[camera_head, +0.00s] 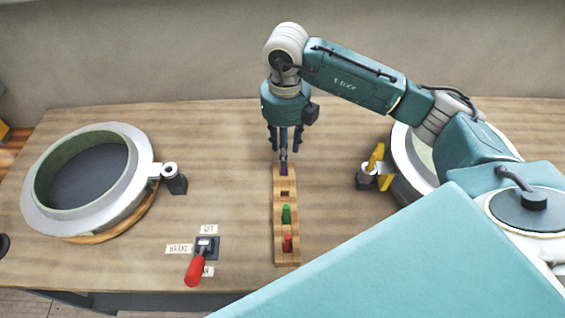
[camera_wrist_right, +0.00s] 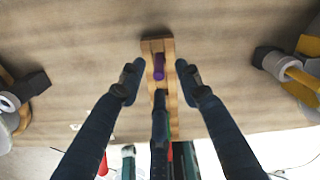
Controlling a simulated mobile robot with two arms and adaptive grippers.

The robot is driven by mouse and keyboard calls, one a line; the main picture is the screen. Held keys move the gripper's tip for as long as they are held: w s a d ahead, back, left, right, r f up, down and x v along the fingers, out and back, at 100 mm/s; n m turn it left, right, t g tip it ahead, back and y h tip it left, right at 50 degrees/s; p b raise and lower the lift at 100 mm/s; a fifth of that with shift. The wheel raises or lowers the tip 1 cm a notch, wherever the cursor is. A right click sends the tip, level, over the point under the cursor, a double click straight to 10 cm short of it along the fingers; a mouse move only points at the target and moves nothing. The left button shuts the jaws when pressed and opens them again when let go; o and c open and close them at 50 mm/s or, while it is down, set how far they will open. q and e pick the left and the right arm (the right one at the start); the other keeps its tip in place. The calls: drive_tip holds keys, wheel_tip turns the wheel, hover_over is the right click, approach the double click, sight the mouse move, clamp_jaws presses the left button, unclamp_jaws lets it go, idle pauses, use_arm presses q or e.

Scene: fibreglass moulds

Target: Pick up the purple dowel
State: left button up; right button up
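The purple dowel (camera_head: 284,170) stands at the far end of a wooden rack (camera_head: 287,252). It also shows in the right wrist view (camera_wrist_right: 159,66), in the rack (camera_wrist_right: 150,45) between my right gripper's fingertips. My right gripper (camera_head: 284,150) points down just above the dowel. Its dark fingers are spread open in the right wrist view (camera_wrist_right: 160,80), with a gap on each side of the dowel. Whether any finger touches it I cannot tell. My left gripper is not in view.
A green dowel (camera_head: 286,214) and a red dowel (camera_head: 288,243) sit nearer in the rack. A red-handled brake lever (camera_head: 195,268) is left of it. A ring mould (camera_head: 140,195) lies left; another mould (camera_head: 399,160) and yellow clamp (camera_head: 376,158) are right.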

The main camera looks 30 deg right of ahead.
drive_tip(key=shift+f, duration=0.85)
drive_tip(key=f+p, duration=0.1)
drive_tip(key=f, duration=0.1)
drive_tip(key=f+p, duration=0.1)
drive_tip(key=f, duration=0.1)
drive_tip(key=shift+s+a+f, duration=0.1)
drive_tip(key=shift+s+a, duration=0.1)
drive_tip(key=shift+f, duration=0.6)
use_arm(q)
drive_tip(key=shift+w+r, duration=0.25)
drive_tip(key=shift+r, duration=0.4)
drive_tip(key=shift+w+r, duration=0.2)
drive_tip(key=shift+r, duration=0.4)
use_arm(e)
clamp_jaws()
